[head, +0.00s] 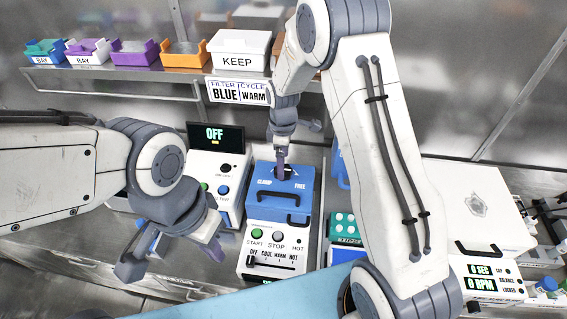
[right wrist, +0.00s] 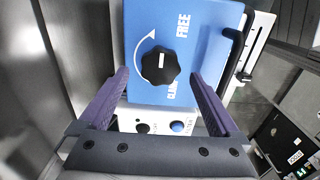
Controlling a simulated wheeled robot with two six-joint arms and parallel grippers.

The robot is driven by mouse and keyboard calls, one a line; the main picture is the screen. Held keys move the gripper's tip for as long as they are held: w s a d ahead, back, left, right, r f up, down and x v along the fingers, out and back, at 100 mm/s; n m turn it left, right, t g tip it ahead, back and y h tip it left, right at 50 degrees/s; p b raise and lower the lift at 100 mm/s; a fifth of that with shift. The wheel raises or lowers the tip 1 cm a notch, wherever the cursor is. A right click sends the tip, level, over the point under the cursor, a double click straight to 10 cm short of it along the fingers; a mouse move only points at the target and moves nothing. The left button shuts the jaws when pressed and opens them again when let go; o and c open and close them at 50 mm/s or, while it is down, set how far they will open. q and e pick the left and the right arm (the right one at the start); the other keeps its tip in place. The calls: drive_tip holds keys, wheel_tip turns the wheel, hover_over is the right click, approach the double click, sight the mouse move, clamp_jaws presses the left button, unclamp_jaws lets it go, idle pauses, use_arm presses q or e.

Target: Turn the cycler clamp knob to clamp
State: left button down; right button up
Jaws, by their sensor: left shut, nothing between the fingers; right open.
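The clamp knob is black and lobed with a short white mark. In the right wrist view the knob (right wrist: 160,66) sits on the blue cycler lid (right wrist: 206,60), between the words CLAMP and FREE, beside a curved white arrow. Which word the mark points to is not clear. My right gripper (right wrist: 162,92) is open, its purple fingers either side of the knob and apart from it in the picture. In the head view the right gripper (head: 282,160) is over the cycler (head: 268,200), hiding most of the knob. My left gripper (head: 214,248) is shut and empty, left of the cycler.
A filter unit with an OFF display (head: 216,135) stands left of the cycler. A shelf behind holds colored trays and a white KEEP bin (head: 240,50). A white centrifuge (head: 470,205) stands at the right. A FILTER BLUE, CYCLE WARM sign (head: 238,92) hangs from the shelf.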

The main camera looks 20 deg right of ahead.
drive_tip(key=shift+f+p, duration=0.4)
drive_tip(key=shift+f, duration=1.3)
drive_tip(key=c, duration=1.4)
drive_tip(key=shift+o, duration=0.2)
